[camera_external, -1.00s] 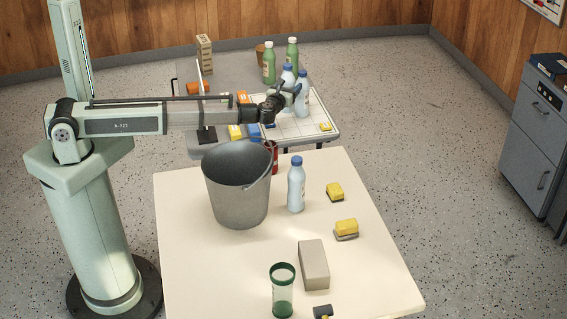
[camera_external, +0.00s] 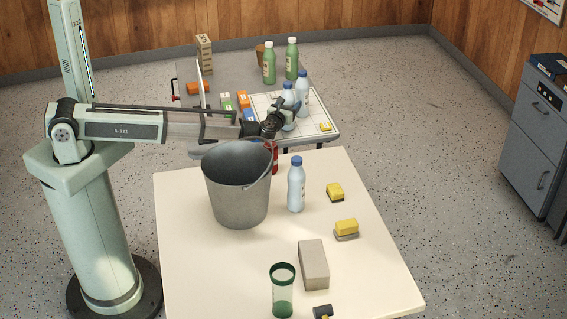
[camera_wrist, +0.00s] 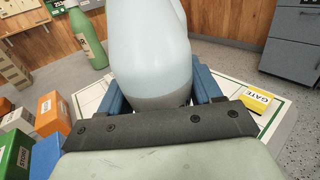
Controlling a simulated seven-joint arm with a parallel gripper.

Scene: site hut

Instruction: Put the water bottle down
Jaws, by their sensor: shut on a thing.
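My gripper (camera_external: 287,110) is shut on a pale blue-white water bottle (camera_external: 288,97) with a blue cap, over the gridded white board (camera_external: 262,99) on the far table. The bottle is upright; I cannot tell whether its base touches the board. In the wrist view the bottle (camera_wrist: 150,45) stands between my blue fingers (camera_wrist: 160,95), and its lower end is partly hidden by the gripper. A second similar bottle (camera_external: 303,90) stands just right of the held one. A third bottle (camera_external: 296,186) stands on the near table.
Two green bottles (camera_external: 269,64) stand behind the board. Orange, green and blue boxes (camera_external: 243,101) are left of it; a yellow block (camera_external: 325,126) lies at its right corner. A grey bucket (camera_external: 238,190) stands on the near table (camera_external: 190,260), below my forearm.

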